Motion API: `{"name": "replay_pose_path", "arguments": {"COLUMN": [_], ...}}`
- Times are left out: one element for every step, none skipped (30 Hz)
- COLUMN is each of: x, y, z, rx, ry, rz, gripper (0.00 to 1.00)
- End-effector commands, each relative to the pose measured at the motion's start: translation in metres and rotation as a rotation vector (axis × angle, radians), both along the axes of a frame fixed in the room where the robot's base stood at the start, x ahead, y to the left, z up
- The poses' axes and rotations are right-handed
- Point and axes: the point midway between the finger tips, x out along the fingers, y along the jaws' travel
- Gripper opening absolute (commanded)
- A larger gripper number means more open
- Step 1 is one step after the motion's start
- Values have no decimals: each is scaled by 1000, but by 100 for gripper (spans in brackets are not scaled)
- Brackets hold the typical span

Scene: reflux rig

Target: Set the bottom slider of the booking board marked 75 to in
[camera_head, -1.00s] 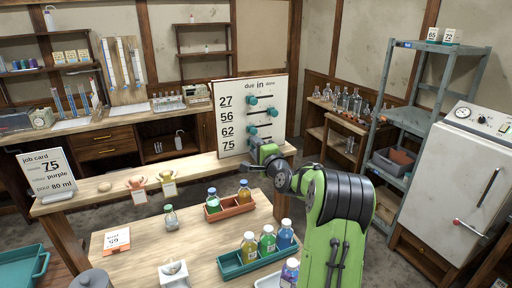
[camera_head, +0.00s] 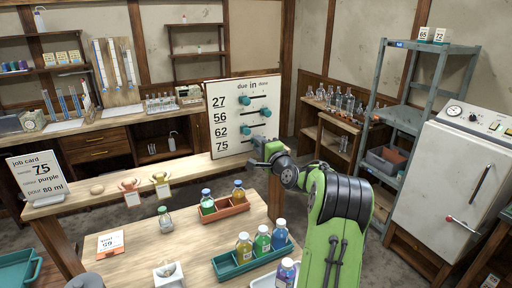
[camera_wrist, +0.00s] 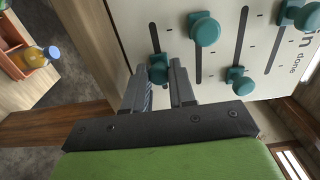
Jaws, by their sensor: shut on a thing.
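The white booking board (camera_head: 222,93) stands on the wooden counter, with rows 27, 56, 62 and 75 and columns due, in and done. My gripper (camera_head: 256,144) is at the bottom row, marked 75. In the wrist view my gripper (camera_wrist: 158,84) is shut on the teal bottom slider knob (camera_wrist: 158,68).
A job card (camera_head: 40,178) stands at the counter's left end. On the nearer table are an orange tray (camera_head: 228,209) and a teal tray (camera_head: 252,262) with bottles. A grey shelf (camera_head: 405,118) and white cabinet (camera_head: 455,185) stand to the right.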

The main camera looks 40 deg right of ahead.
Motion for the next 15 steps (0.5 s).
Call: {"name": "replay_pose_path", "arguments": {"x": [0,0,0,0,0,0,0,0,0,0,0,0,-1,-3,-7], "y": [0,0,0,0,0,0,0,0,0,0,0,0,0,1,1], "z": [0,-1,-1,-1,-1,0,0,0,0,0,0,0,0,-1,-1], "rx": [0,0,0,0,0,0,0,0,-1,-1,-1,-1,-1,0,-2], "ry": [2,2,2,2,2,2,2,2,1,1,1,1,1,2,2], "rz": [0,0,0,0,0,0,0,0,0,0,0,0,0,-1,-2], "gripper": [0,0,28,32,36,36,36,36,36,36,36,36,36,36,36]}}
